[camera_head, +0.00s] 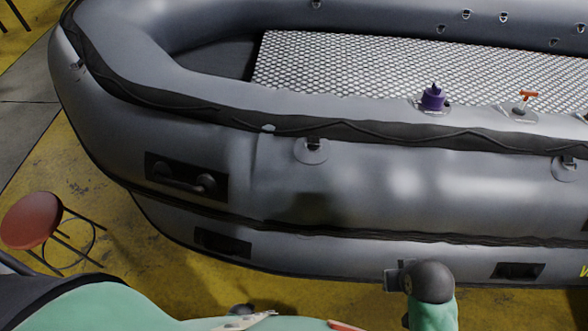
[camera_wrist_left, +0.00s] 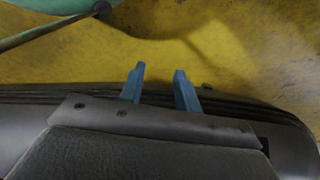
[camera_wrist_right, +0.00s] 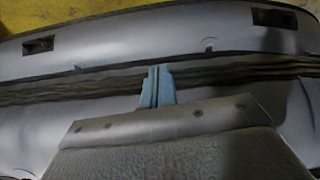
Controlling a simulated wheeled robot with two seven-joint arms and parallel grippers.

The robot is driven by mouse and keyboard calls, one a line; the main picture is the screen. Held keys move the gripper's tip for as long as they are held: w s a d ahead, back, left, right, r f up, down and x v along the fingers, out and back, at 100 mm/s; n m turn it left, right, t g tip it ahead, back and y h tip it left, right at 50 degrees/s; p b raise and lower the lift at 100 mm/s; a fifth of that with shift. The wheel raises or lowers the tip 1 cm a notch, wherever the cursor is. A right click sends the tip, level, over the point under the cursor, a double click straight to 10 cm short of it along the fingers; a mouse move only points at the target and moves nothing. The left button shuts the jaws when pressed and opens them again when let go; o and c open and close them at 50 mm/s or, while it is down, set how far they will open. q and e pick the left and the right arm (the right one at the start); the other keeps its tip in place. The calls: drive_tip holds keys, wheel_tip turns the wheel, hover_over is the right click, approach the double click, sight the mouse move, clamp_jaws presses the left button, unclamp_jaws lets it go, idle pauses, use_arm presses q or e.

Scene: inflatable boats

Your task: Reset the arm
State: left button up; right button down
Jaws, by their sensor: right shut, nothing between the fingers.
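My left gripper (camera_wrist_left: 160,82) shows in the left wrist view with its two blue fingers apart and nothing between them. The boat's dark side lies behind its fingers, with the yellow floor beyond. My right gripper (camera_wrist_right: 159,80) shows in the right wrist view with its blue fingers together and empty. It is in front of the grey boat's side, near a dark seam strip; I cannot tell whether it touches. Neither gripper's fingers can be made out in the head view, where green and dark parts of my arms show along the bottom edge.
A large grey inflatable boat (camera_head: 400,190) fills most of the head view, above a second grey hull (camera_head: 330,262). A purple valve piece (camera_head: 432,98) and a red-orange T-handle (camera_head: 528,96) sit on its tube. A red stool (camera_head: 30,220) stands at left on yellow floor (camera_head: 110,215).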

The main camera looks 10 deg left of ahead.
drive_tip(key=s+a+f+b+x, duration=0.1)
drive_tip(key=s+b+x, duration=0.2)
drive_tip(key=x, duration=1.2)
drive_tip(key=s+f+b+x, duration=0.15)
drive_tip(key=s+x, duration=0.25)
drive_tip(key=x, duration=1.1)
use_arm(q)
drive_tip(key=f+b, duration=0.1)
drive_tip(key=w+d+f+b, duration=0.1)
drive_tip(key=b, duration=0.1)
drive_tip(key=w+f+b, duration=0.1)
drive_tip(key=b, duration=0.1)
drive_tip(key=shift+d, duration=0.4)
use_arm(e)
drive_tip(key=s+f, duration=0.3)
drive_tip(key=f, duration=1)
drive_tip(key=s+f+g, duration=0.1)
drive_tip(key=s+f, duration=0.3)
drive_tip(key=f, duration=0.9)
drive_tip(key=shift+s+a+g, duration=0.3)
use_arm(q)
drive_tip(key=shift+s, duration=0.15)
